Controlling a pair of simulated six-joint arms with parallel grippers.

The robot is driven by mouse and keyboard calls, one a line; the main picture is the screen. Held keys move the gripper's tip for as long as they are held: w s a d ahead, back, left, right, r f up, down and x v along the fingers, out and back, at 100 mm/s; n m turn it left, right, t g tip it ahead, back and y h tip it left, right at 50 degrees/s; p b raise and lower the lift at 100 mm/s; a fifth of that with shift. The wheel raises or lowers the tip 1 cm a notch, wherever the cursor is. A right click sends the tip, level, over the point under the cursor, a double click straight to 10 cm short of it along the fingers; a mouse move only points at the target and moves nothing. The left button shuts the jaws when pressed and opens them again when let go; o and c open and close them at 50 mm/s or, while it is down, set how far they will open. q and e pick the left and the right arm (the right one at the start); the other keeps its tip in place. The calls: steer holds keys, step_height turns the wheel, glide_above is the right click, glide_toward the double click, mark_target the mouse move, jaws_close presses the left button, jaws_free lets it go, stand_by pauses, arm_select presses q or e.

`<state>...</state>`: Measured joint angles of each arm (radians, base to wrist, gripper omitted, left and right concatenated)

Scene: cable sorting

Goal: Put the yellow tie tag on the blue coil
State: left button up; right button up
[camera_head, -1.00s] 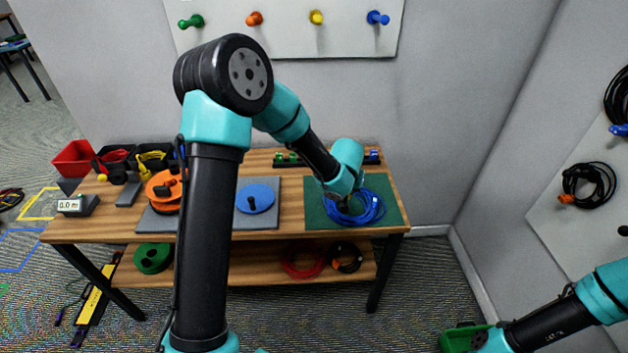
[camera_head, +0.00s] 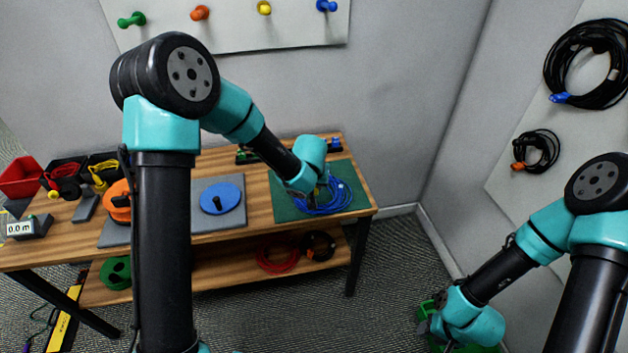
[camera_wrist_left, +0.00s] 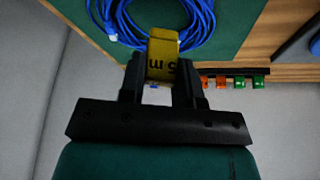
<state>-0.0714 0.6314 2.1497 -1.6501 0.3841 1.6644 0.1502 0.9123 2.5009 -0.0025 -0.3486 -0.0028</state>
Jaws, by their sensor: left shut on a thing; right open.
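The blue coil (camera_head: 335,199) lies on the green mat (camera_head: 287,208) at the right end of the workbench. My left gripper (camera_wrist_left: 160,78) is shut on the yellow tie tag (camera_wrist_left: 163,48), whose printed face shows in the left wrist view. The tag's far end overlaps the near strands of the coil (camera_wrist_left: 203,18) in that view; I cannot tell whether it is fastened around them. In the head view the left gripper is over the coil's left side, and the tag is hardly visible. My right gripper (camera_head: 432,325) is open, low at the right by a green object.
A rack with small orange and green clips (camera_wrist_left: 240,82) is at the bench's back edge. Black cables (camera_head: 590,65) hang on the right wall board. The green object (camera_head: 428,309) is low at right.

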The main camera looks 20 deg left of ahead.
arm_select(q)
steer(key=shift+f, duration=2.65)
steer(key=shift+f, duration=0.6)
steer(key=o, duration=1)
steer(key=shift+c, duration=0.2)
steer(key=v, duration=1.7)
steer(key=shift+r, duration=0.25)
